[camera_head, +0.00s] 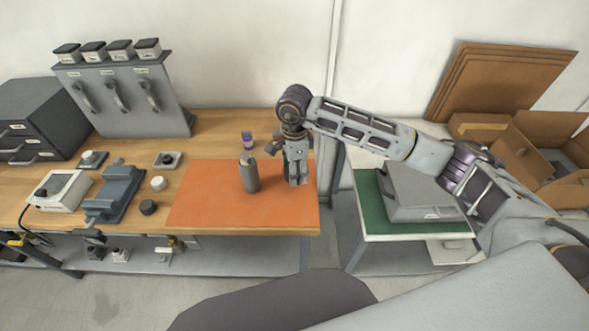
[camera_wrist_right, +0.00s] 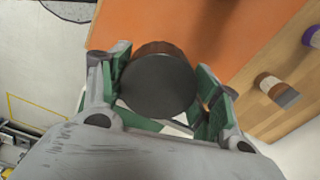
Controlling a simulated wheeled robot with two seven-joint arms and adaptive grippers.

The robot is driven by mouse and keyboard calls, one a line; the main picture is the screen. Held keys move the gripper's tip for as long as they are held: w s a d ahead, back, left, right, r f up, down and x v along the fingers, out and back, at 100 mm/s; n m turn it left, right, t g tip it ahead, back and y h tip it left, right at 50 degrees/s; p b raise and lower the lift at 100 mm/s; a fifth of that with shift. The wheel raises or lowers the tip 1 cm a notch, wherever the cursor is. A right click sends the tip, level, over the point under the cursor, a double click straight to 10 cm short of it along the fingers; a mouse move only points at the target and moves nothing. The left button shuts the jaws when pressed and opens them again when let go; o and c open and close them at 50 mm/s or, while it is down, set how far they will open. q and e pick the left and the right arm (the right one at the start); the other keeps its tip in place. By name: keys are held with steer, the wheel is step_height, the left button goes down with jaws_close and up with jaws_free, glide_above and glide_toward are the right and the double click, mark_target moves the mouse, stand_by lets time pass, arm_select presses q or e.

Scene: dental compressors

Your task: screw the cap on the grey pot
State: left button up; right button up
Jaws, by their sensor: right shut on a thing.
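The grey pot (camera_head: 249,176) stands upright on the orange mat in the head view, left of my right gripper and apart from it. My right gripper (camera_head: 297,182) points down over the right part of the mat. In the right wrist view the gripper (camera_wrist_right: 160,90) is shut on a dark round piece, which I take to be the cap (camera_wrist_right: 158,86). Its flat dark face shows between the green-sided fingers. In the head view the cap cannot be made out. The pot cannot be made out in the wrist view. My left gripper is not in view.
The orange mat (camera_head: 205,205) lies on a wooden bench. A black round piece (camera_head: 148,207) and a white one (camera_head: 158,183) lie left of the mat. A grey case (camera_head: 420,190) is on the green-topped table at right.

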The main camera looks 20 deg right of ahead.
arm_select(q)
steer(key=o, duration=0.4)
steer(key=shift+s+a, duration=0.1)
arm_select(e)
steer(key=shift+n, duration=0.4)
